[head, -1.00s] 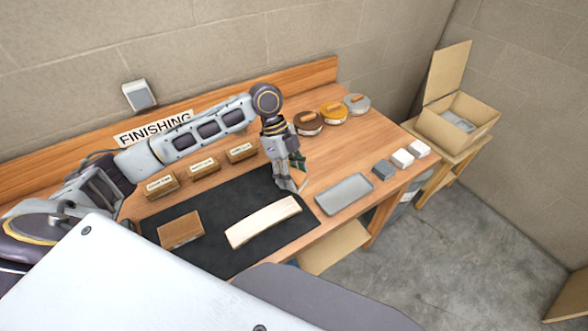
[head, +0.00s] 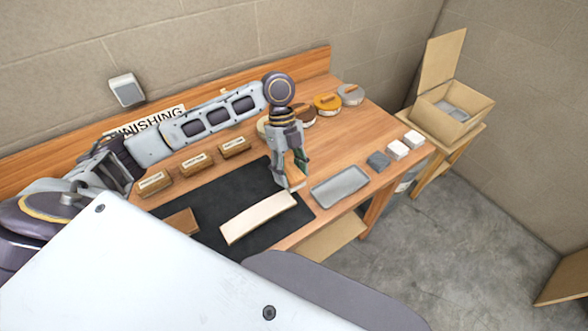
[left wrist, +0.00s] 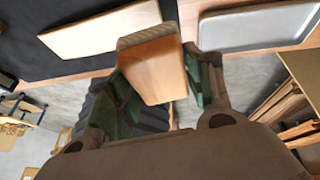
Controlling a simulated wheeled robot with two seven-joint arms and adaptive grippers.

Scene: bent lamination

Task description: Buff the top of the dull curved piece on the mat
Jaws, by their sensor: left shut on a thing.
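The pale, gently curved piece (head: 258,217) lies on the black mat (head: 215,195); part of it shows at the top left of the left wrist view (left wrist: 95,30). My left gripper (head: 293,180) is above the mat's right edge, near the piece's right end. Its green-padded fingers are shut on a wooden block (left wrist: 158,70), which has a ribbed, greyish layer at its far end. The block appears apart from the piece. My right gripper is not in view.
A brown block (head: 183,221) sits on the mat's left part. A grey tray (head: 340,188) lies to the right, with a grey block (head: 378,160) and white blocks beyond. Labelled wooden blocks (head: 193,164) and round tins (head: 327,103) stand behind. An open box (head: 450,108) is at far right.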

